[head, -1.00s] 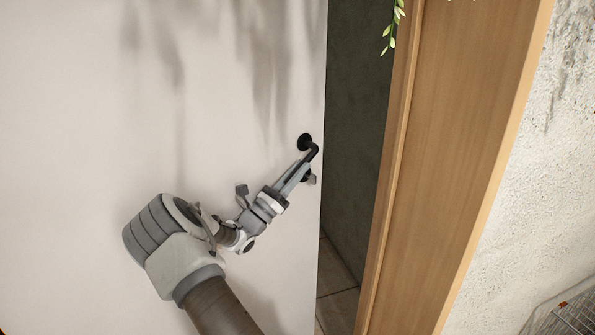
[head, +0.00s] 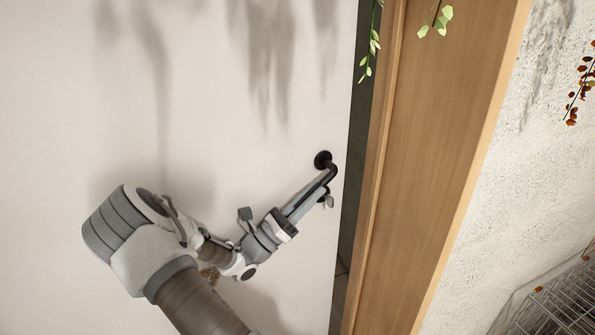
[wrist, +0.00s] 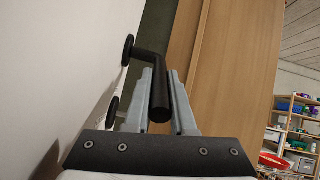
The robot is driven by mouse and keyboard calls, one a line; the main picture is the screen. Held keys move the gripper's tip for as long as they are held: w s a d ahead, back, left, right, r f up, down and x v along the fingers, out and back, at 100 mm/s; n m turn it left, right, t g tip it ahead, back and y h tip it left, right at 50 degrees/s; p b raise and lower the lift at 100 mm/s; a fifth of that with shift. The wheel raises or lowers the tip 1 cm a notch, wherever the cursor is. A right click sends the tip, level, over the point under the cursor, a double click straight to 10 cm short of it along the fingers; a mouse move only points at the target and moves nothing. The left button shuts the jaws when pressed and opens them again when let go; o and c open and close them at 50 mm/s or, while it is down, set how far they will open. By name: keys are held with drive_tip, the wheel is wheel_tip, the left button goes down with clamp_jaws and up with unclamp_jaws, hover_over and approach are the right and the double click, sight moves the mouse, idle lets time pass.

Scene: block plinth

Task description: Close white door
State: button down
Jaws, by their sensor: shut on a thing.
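The white door (head: 200,110) fills the left and middle of the head view, and its edge stands a little apart from the wooden frame (head: 440,150). A narrow dark gap (head: 352,200) shows between them. The black door handle (head: 324,160) is near the door's free edge; it also shows in the wrist view (wrist: 160,100). My gripper (head: 324,188) is shut on the handle, with its fingers on both sides of the bar in the wrist view (wrist: 162,105). A second black round fitting (wrist: 112,108) sits below the handle on the door.
A rough pale wall (head: 510,180) stands right of the frame. A wire basket (head: 560,300) is at the lower right. Green leaves (head: 435,22) hang at the top. Shelves with several items (wrist: 300,125) show at the right of the wrist view.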

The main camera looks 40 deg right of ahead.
drive_tip(key=s+a+m+g+p, duration=0.1)
drive_tip(key=s+a+g, duration=0.3)
drive_tip(key=s, duration=0.7)
drive_tip(key=shift+s+f+m+y+p, duration=0.15)
drive_tip(key=shift+s+m+y+p, duration=0.25)
drive_tip(key=shift+p, duration=0.1)
drive_tip(key=c, duration=0.8)
unclamp_jaws()
drive_tip(key=shift+s+a, duration=0.1)
drive_tip(key=shift+o, duration=0.2)
drive_tip(key=shift+s+a, duration=0.1)
drive_tip(key=shift+s, duration=0.05)
drive_tip(key=v, duration=1.7)
